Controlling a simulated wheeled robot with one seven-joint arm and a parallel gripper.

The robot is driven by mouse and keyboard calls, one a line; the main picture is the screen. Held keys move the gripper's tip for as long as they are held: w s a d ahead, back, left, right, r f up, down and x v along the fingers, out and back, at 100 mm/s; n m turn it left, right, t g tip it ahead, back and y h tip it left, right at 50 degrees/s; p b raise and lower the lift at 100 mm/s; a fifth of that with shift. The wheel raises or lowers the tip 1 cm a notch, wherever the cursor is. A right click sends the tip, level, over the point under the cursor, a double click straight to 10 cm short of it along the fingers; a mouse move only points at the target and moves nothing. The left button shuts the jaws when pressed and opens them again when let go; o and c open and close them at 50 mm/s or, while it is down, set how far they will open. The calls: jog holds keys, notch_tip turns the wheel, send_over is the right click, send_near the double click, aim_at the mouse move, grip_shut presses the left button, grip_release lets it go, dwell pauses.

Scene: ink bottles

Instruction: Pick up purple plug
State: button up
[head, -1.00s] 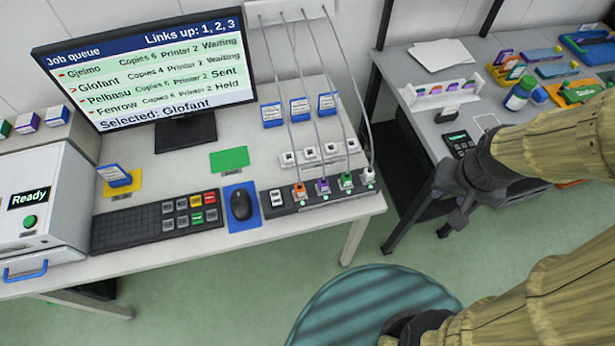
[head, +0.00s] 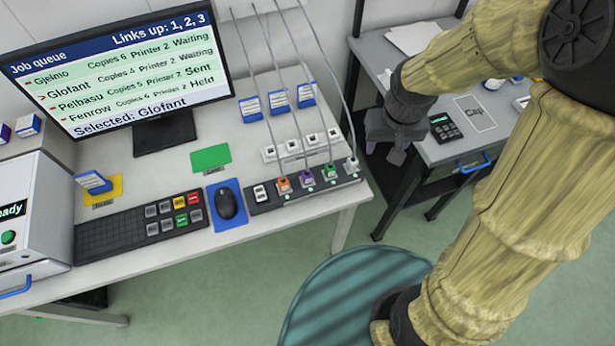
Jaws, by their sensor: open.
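The purple plug (head: 307,176) sits upright in the dark socket strip (head: 260,206) near the desk's right front edge, with a grey cable rising from it. An orange plug (head: 284,184) stands to its left, and a green plug (head: 330,171) and a white plug (head: 352,163) stand to its right in the same strip. My gripper (head: 395,152) is in the air to the right of the strip, past the desk's right edge, pointing down. It is empty and apart from the plugs.
A white holder strip (head: 303,147) lies behind the plugs, with several blue-and-white cartons (head: 279,97) behind it. Grey cables hang over this area. A mouse (head: 227,203) and keyboard (head: 120,228) lie to the left. A second desk (head: 440,155) is at the right.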

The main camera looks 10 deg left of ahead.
jog(key=w+a+f+n+g, duration=0.1)
jog(key=w+a+f+n, duration=0.15)
jog(key=a, duration=0.75)
jog(key=n, duration=0.1)
send_over(307, 173)
notch_tip(307, 173, down, 3)
jog(key=shift+s+d+r+g+b, duration=0.15)
jog(key=shift+r+g+b, duration=0.05)
jog(key=shift+g+b, duration=0.15)
notch_tip(307, 173, down, 11)
jog(key=shift+f+p, duration=0.1)
jog(key=shift+p, duration=0.55)
jog(key=shift+f, duration=0.5)
jog(key=shift+f+p, duration=0.75)
jog(key=shift+f, duration=1.85)
jog(key=shift+c, duration=0.2)
